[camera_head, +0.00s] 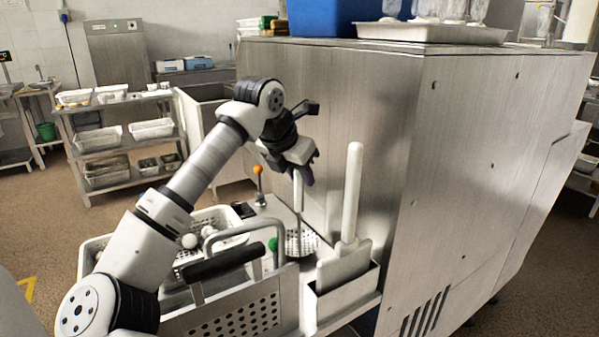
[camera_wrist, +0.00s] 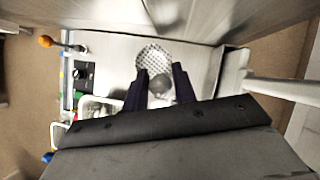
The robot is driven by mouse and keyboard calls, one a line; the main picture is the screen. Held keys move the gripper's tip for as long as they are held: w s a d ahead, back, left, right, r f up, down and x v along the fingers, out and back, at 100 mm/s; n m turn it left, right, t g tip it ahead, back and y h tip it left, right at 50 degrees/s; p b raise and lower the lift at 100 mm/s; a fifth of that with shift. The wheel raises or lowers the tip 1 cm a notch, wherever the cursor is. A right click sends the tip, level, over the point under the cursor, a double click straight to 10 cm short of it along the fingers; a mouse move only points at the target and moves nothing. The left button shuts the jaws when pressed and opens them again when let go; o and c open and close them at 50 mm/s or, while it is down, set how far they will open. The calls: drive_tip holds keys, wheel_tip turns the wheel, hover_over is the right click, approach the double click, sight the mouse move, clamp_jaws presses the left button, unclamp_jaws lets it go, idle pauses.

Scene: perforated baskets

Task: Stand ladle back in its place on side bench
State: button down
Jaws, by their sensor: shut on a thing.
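The ladle has a pale handle and a perforated bowl (camera_head: 301,243). My gripper (camera_head: 305,172) is shut on its upper handle, and the ladle hangs upright, bowl down, above or on the side bench (camera_head: 277,209). I cannot tell whether the bowl touches the bench. In the wrist view the bowl (camera_wrist: 153,57) shows just beyond the dark fingertips of my gripper (camera_wrist: 160,80). The handle between the fingers is seen end-on and blurred.
A white paddle (camera_head: 352,190) stands in a holder (camera_head: 345,296) right of the ladle. The steel machine wall (camera_head: 385,110) rises close behind. An orange-knobbed lever (camera_head: 257,170) stands to the left.

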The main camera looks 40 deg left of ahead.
drive_tip(key=shift+f+b, duration=0.4)
drive_tip(key=shift+f, duration=0.1)
idle(0.3)
drive_tip(key=c, duration=1)
unclamp_jaws()
drive_tip(key=shift+c, duration=0.2)
drive_tip(key=v, duration=1.4)
drive_tip(key=shift+b, duration=0.45)
drive_tip(key=shift+f, duration=0.1)
